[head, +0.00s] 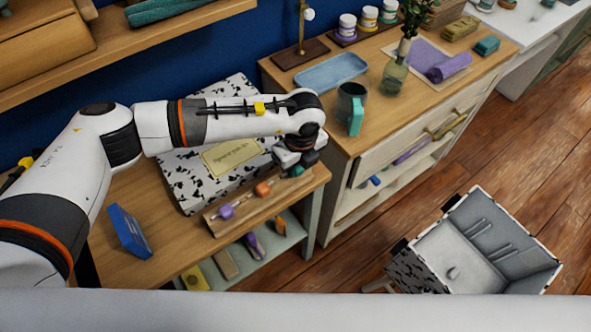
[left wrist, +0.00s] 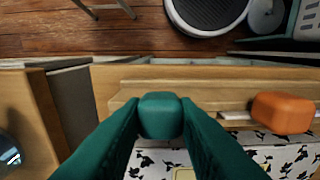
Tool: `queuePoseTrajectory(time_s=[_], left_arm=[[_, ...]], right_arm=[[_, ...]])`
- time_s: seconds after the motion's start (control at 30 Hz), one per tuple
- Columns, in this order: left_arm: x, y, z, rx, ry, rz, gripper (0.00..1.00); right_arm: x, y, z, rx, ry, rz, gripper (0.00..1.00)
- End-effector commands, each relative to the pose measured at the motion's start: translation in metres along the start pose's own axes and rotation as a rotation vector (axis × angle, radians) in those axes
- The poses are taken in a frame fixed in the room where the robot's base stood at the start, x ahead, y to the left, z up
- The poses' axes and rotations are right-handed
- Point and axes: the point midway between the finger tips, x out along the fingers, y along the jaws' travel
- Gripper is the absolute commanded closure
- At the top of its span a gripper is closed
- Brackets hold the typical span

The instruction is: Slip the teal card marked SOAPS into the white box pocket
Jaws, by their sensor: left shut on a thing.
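My left gripper (head: 300,155) hangs over the right end of a wooden rack (head: 245,205) on the near table. It is shut on a teal block (left wrist: 160,115), which shows between its two dark teal fingers in the left wrist view. The block looks like the grip of the teal card; the card's face and any SOAPS lettering cannot be read. A black-and-white patterned box (head: 195,180) with a cream label (head: 230,156) stands behind the rack, partly under my left arm. I cannot tell which part is the white pocket. My right gripper is not in view.
An orange piece (left wrist: 283,112) sits close beside the held one; a purple piece (head: 226,211) is further along the rack. A blue box (head: 128,231) is on the table. A dresser (head: 400,120) stands to the right, and an open patterned bin (head: 425,277) is at lower right.

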Motion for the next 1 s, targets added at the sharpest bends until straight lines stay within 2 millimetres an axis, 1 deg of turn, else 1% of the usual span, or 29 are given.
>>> queuePoseTrajectory(time_s=[0.27,0.57,1.0], left_arm=[[-0.005,0.000,0.000,0.000,0.000,0.000,1.00],[-0.005,0.000,0.000,0.000,0.000,0.000,1.00],[-0.026,0.000,0.000,0.000,0.000,0.001,1.00]], right_arm=[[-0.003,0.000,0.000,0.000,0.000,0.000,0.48],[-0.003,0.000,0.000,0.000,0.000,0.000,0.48],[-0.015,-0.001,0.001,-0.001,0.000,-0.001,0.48]])
